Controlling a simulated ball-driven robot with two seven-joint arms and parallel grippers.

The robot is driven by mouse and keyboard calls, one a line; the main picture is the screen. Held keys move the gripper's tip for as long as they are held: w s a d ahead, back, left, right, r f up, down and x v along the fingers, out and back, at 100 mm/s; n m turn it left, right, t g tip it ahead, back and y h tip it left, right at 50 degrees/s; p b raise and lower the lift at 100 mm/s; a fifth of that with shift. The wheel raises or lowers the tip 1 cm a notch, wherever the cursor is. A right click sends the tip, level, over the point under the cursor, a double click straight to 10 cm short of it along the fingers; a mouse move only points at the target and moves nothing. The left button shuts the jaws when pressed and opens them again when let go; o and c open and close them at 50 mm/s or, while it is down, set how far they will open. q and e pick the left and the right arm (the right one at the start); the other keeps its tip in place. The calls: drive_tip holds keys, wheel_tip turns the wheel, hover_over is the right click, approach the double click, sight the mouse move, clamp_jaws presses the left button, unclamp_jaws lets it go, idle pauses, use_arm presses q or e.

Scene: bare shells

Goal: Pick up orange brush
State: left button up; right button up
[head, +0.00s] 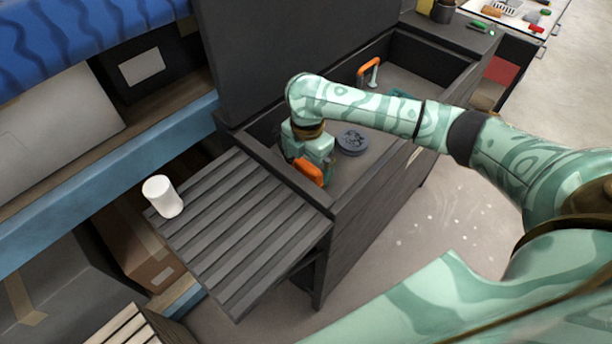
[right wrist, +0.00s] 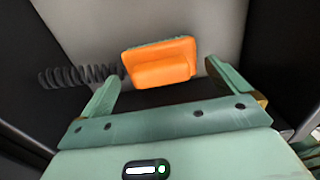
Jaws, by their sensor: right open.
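The orange brush (head: 308,171) is inside the dark basin-like box, at its near left end, partly hidden by my right gripper in the head view. In the right wrist view the brush (right wrist: 160,62) shows an orange block with a raised grip and a thin greenish edge along the top. My right gripper (head: 316,165) points down into the box. In the right wrist view its two fingers (right wrist: 161,76) are apart, with the brush between and just beyond the tips; I see no clear contact. My left gripper is not in view.
A round dark disc (head: 352,141) lies on the box floor beside my gripper. A dark coiled thing (right wrist: 75,76) lies left of the brush. The box's dark walls (head: 270,172) stand close. An orange-handled tap (head: 369,70) is farther back.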

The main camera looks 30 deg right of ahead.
sight(307, 164)
wheel_tip(307, 164, down, 3)
drive_tip(key=shift+f+b, duration=0.15)
drive_tip(key=shift+b, duration=0.4)
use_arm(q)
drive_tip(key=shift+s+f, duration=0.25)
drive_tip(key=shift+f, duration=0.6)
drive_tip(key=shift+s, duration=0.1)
use_arm(e)
drive_tip(key=c, duration=0.8)
drive_tip(key=shift+o, duration=0.2)
drive_tip(key=shift+r, duration=0.2)
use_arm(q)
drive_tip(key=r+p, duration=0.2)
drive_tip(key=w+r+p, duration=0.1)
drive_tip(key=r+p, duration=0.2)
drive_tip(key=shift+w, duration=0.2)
use_arm(e)
wheel_tip(307, 164, up, 10)
